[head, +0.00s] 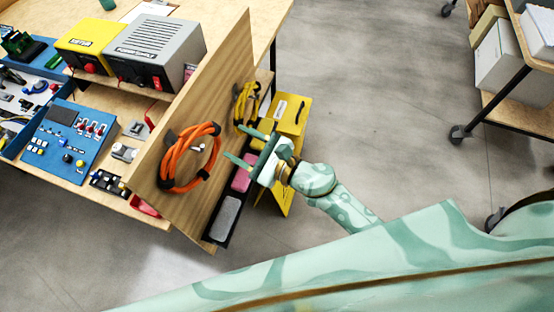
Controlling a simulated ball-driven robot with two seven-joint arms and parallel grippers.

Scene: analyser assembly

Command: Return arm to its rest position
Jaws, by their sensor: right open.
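My right gripper (248,148) is in the middle of the head view, pale green with darker patches. Its two fingers are apart and point left toward a wooden side panel (222,85) of the workbench. Nothing shows between the fingers. An orange coiled cable (180,150) hangs on the panel, just left of the fingertips; I cannot tell whether the fingers touch the panel. My right arm (345,208) runs from the gripper down to the right. My left gripper is not in view.
Black-and-yellow pliers (245,102) and a yellow folding sign (290,115) are close to my right gripper. A shelf cart (515,105) stands at upper right. Grey floor (375,90) between is clear.

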